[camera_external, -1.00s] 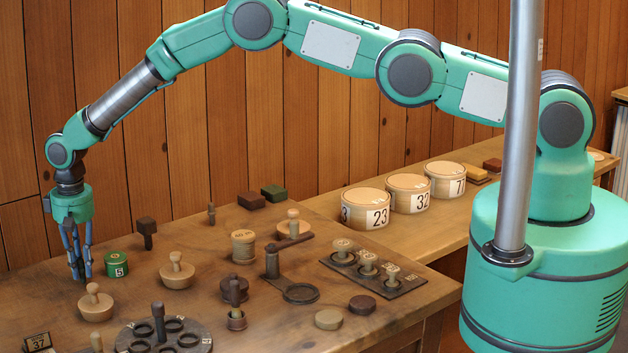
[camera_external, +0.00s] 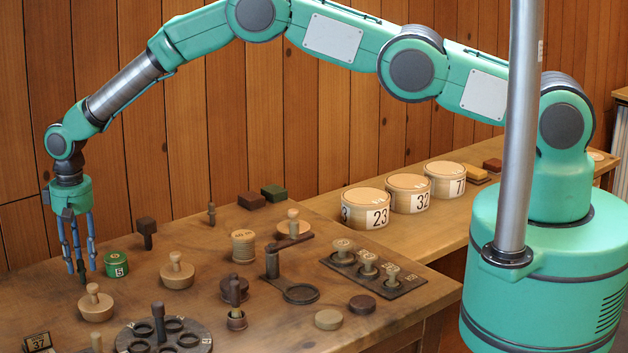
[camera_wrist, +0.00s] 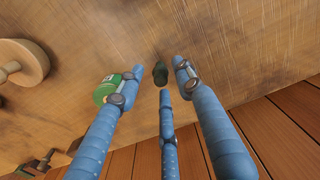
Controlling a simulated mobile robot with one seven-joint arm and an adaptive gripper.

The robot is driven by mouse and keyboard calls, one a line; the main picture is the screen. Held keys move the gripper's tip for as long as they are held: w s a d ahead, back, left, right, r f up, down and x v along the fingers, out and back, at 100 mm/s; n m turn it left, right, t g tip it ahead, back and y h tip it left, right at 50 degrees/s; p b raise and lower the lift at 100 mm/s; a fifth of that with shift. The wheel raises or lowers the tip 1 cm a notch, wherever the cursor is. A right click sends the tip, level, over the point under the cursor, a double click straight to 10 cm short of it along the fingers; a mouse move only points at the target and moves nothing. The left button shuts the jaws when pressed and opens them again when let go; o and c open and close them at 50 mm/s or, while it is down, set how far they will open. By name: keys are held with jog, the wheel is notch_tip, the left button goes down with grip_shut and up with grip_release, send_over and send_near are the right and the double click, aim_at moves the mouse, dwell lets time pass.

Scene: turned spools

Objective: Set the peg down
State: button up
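A small dark peg (camera_external: 82,278) is on the table at the far left, just under my gripper (camera_external: 79,266), mostly hidden by the fingers. In the wrist view the dark peg (camera_wrist: 160,74) shows between and beyond the fingertips, with gaps to the left and right fingers. My three blue fingers are spread apart and hold nothing. In the wrist view the middle finger's tip overlaps the peg's near end in the picture; I cannot tell if they touch. The peg seems to stand upright on the wood.
A green round tin marked 5 (camera_external: 116,264) stands close to the right of my fingers. Knobbed wooden pieces (camera_external: 96,303) (camera_external: 177,271) and a dark square-headed peg (camera_external: 147,231) are nearby. A dark ringed disc (camera_external: 190,333) lies at the front. Bare table lies left of my gripper.

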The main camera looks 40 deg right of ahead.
aim_at(81, 260)
notch_tip(81, 260, up, 10)
jog(key=b, duration=0.1)
dwell(0.4)
dwell(0.5)
dwell(0.4)
